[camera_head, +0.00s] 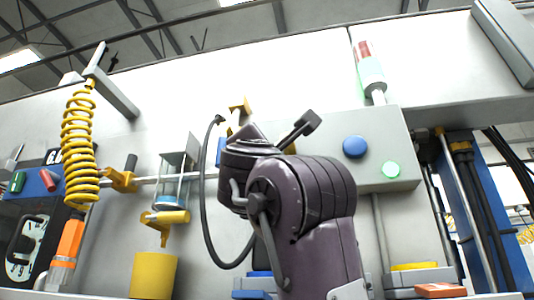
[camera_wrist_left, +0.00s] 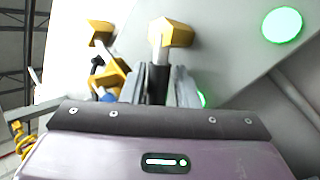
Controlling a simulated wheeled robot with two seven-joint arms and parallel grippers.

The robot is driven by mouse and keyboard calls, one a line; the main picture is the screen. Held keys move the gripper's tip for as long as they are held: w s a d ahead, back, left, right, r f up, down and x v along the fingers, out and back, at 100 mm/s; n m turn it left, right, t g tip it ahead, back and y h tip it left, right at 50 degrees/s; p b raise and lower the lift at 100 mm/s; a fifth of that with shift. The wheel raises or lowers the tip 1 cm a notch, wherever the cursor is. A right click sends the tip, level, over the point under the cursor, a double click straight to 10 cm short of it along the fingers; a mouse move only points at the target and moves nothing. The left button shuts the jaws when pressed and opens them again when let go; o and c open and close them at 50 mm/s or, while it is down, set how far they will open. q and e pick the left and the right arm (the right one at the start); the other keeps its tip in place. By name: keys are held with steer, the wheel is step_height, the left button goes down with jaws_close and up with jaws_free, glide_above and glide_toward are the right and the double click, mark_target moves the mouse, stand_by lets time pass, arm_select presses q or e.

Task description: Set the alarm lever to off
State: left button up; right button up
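In the left wrist view a lever with a yellow block-shaped knob (camera_wrist_left: 172,32) and a short grey shaft stands out from a grey surface. I take it for the alarm lever. My left gripper (camera_wrist_left: 160,82) has its two grey fingers just below the knob, with a dark part between them. I cannot tell whether they touch it. In the head view a purple arm of mine fills the middle and hides the fingertips and whatever is behind them. My right gripper cannot be made out.
A grey box (camera_head: 400,122) carries a blue button (camera_head: 356,147), a lit green button (camera_head: 391,169) and a red-and-green signal lamp (camera_head: 368,68). A black cable (camera_head: 205,200) loops beside my arm.

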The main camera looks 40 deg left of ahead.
arm_select(q)
steer(key=b+v, duration=0.4)
steer(key=v, duration=0.3)
steer(key=shift+s+d+f, duration=0.2)
stand_by(0.4)
